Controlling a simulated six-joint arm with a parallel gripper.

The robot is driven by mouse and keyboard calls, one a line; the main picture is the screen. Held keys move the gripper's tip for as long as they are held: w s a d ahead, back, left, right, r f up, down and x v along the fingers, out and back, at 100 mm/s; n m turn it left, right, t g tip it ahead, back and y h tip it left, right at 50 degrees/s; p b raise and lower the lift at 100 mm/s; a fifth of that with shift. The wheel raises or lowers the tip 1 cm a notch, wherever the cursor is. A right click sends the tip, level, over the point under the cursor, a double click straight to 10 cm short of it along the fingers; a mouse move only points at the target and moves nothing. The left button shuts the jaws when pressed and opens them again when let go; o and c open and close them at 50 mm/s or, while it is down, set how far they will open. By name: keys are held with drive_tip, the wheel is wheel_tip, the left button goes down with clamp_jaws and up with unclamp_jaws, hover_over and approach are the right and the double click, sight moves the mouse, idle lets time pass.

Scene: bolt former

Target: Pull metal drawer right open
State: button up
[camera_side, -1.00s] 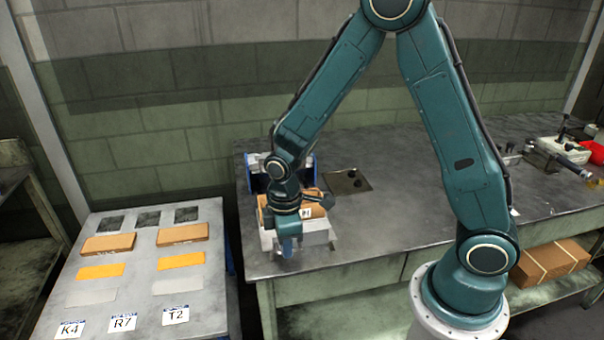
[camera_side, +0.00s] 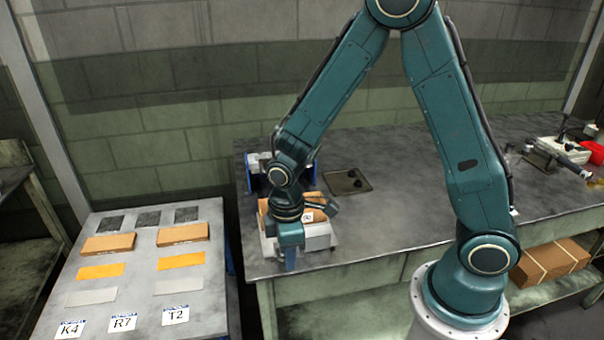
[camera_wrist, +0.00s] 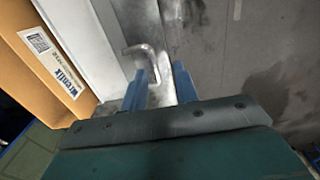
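The metal unit with the drawer shows in the side view as a pale grey block (camera_side: 320,238) near the bench's front left corner. In the wrist view, its pale metal surface (camera_wrist: 88,32) lies at upper left, with a bent metal handle (camera_wrist: 146,52). My gripper (camera_wrist: 160,70) points down with its two blue fingers apart. The handle's end is close to the left fingertip; I cannot tell if they touch. In the side view my gripper (camera_side: 290,262) is at the unit's front left, and my wrist hides part of the unit.
A cardboard box (camera_wrist: 32,72) with a label sits beside the metal surface. A side table (camera_side: 140,285) at left holds boxes, coloured sheets and cards marked K4, R7 and T2. The bench top (camera_side: 420,190) right of the unit is largely clear.

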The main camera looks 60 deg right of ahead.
wheel_tip(320, 180, up, 14)
idle(0.9)
idle(0.3)
drive_tip(key=s+d+r+m+t, duration=0.2)
drive_tip(key=s+r+m, duration=0.2)
drive_tip(key=s, duration=0.3)
drive_tip(key=s+d+r+m+t, duration=0.3)
drive_tip(key=s+r+m, duration=0.2)
drive_tip(key=s, duration=0.3)
drive_tip(key=shift+s+d+r+t, duration=0.15)
drive_tip(key=shift+d+r+t, duration=0.15)
drive_tip(key=shift+d+r, duration=0.1)
idle(1.5)
